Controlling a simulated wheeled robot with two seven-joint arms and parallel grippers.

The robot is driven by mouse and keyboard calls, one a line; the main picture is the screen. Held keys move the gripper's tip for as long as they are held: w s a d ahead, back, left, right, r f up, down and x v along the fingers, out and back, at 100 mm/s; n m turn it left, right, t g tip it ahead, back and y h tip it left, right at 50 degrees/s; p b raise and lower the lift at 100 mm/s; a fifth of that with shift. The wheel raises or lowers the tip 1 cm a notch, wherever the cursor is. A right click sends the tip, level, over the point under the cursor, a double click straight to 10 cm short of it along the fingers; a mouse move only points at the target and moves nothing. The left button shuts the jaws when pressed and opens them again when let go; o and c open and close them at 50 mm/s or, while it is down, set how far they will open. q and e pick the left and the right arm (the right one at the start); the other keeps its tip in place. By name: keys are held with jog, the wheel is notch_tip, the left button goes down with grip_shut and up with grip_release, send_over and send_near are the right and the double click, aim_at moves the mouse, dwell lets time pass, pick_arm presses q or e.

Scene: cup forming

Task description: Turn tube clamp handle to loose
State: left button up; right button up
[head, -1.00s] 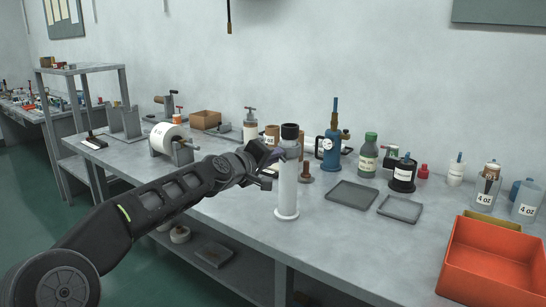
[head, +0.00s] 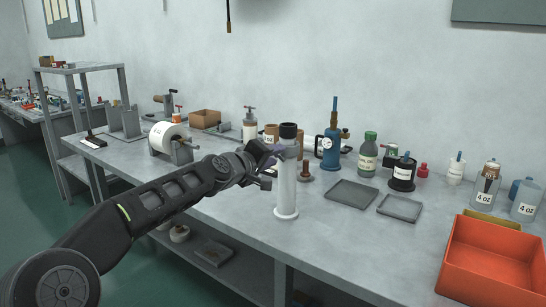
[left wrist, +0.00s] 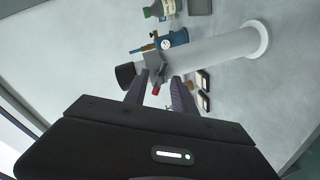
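A white tube (head: 286,190) with a black cap (head: 288,131) stands upright on the bench; it also shows lying across the left wrist view (left wrist: 215,48). A grey clamp (left wrist: 152,66) sits around it just below the cap. A small red-tipped piece (left wrist: 156,90), seemingly the clamp's handle, points toward my gripper. My left gripper (head: 275,155) is at the clamp's height on the tube's left side. In the left wrist view its two purple-grey fingers (left wrist: 163,80) are apart, with the red tip between them. Whether either finger touches it I cannot tell. My right gripper is out of view.
Behind the tube stand a blue bottle with a gauge (head: 329,150), a green bottle (head: 368,155) and other bottles. Two grey trays (head: 352,193) lie to the right, then an orange bin (head: 492,262). A white roll on a stand (head: 165,137) is at left. Bench front is clear.

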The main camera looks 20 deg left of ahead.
pick_arm(q)
jog(key=b+v, duration=0.4)
jog(key=v, duration=0.3)
jog(key=shift+s, duration=0.4)
jog(key=shift+o, duration=0.4)
jog(key=shift+a+r, duration=0.15)
